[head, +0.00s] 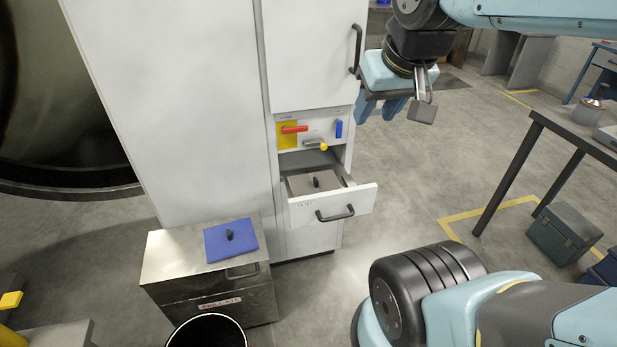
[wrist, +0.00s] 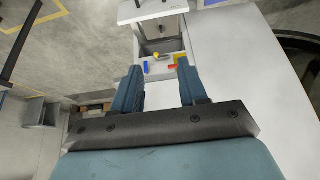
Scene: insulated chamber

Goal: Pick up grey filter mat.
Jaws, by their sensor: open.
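The grey filter mat (head: 302,184) is a flat grey slab with a small black grip on top. It lies inside the pulled-out drawer (head: 358,200) of the white cabinet, its edges partly hidden by the drawer walls. My gripper (head: 380,109) is open and empty. It hangs in the air above and to the right of the drawer in the head view, near the upper door's handle. In the wrist view my open fingers (wrist: 158,84) point toward the cabinet, with the drawer (wrist: 152,11) beyond them at the top.
A blue mat (head: 219,243) with a black grip lies on a metal box (head: 170,256) left of the drawer. Red, yellow and blue controls (head: 294,129) sit above the drawer. Floor right of the drawer is clear up to a table (head: 560,122).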

